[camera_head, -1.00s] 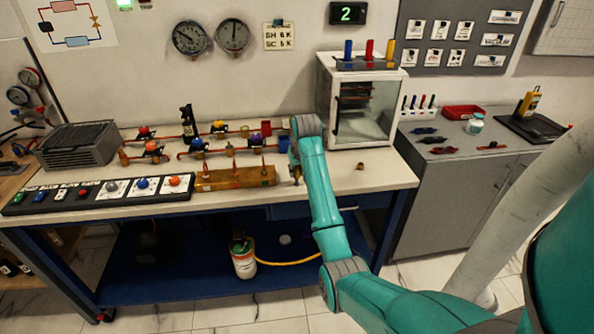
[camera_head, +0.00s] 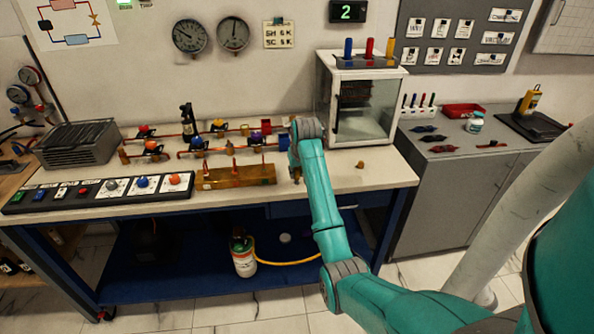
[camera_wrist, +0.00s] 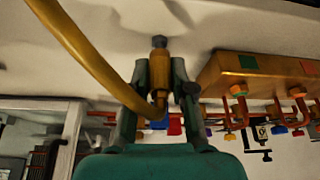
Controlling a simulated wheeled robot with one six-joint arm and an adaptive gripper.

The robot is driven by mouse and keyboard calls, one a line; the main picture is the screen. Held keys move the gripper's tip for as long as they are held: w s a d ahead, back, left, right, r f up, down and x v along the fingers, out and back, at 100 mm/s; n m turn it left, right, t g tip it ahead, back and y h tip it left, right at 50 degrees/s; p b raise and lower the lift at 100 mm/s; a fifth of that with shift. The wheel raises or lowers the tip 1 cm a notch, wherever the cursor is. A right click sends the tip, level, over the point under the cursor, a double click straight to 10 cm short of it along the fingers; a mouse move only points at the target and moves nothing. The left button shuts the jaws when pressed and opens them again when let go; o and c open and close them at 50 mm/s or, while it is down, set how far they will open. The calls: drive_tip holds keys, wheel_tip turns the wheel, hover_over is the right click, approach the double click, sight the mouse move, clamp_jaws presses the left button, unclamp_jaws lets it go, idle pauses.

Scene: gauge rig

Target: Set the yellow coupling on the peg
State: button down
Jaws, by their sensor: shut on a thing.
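In the wrist view my gripper (camera_wrist: 162,85) is shut on the yellow coupling (camera_wrist: 160,72), a brass-coloured cylinder with a grey, nut-like end beyond the fingertips. A thick yellow curved tube (camera_wrist: 85,50) sweeps in from the upper left towards the coupling; I cannot tell how they join. In the head view my arm mostly hides the gripper (camera_head: 297,174), which is just right of the wooden block (camera_head: 215,183). Several thin red upright pegs stand on this block, which also shows in the wrist view (camera_wrist: 225,72) with coloured squares. I cannot tell which peg is meant.
A pipe rig with valves (camera_head: 190,150) stands behind the block, and a switch panel (camera_head: 95,193) lies to the left. A white glass-fronted cabinet (camera_head: 322,85) stands at the back right. A small brass piece (camera_head: 360,165) lies on the bench (camera_head: 385,178), with bare surface around it.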

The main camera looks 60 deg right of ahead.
drive_tip(key=shift+f, duration=0.65)
idle(0.5)
drive_tip(key=c, duration=0.6)
unclamp_jaws()
drive_tip(key=v, duration=0.7)
drive_tip(key=shift+r, duration=0.2)
drive_tip(key=shift+s, duration=0.15)
